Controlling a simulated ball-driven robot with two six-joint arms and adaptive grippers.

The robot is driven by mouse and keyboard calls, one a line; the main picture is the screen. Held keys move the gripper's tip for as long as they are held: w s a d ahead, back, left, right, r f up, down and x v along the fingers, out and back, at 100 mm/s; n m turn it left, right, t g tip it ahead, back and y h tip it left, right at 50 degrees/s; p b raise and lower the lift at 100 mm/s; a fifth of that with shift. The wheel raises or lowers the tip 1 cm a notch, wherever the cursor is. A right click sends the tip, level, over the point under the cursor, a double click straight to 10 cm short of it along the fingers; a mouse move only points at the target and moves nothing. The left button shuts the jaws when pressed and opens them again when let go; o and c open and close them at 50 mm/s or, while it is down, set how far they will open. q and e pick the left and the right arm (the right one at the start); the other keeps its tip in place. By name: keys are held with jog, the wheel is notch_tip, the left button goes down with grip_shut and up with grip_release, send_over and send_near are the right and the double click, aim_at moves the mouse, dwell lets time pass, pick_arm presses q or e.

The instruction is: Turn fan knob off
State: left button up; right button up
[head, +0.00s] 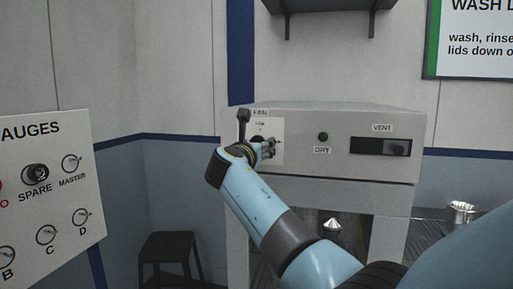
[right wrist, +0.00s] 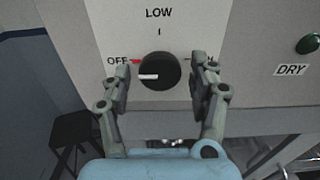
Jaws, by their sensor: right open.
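The fan knob (right wrist: 166,66) is round and black with a white pointer bar. In the right wrist view the bar points left, toward the OFF label (right wrist: 117,61) and its red mark, a little below that mark. LOW (right wrist: 159,13) is printed above the knob. My right finger covers most of the label on the right. My right gripper (right wrist: 160,78) is open, with one finger on each side of the knob and a visible gap to each. In the head view my right gripper (head: 268,148) is at the fan panel (head: 276,128) and hides the knob. My left gripper is not in view.
The grey housing (head: 340,123) also carries a green DRY button (head: 323,137) and a dark VENT slot (head: 380,146). A gauge panel (head: 50,200) stands at left. A dark stool (head: 168,243) is on the floor. A shelf (head: 325,5) hangs above.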

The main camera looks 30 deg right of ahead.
jog(key=v, duration=0.7)
jog(key=shift+a, duration=0.15)
jog(key=shift+s, duration=0.15)
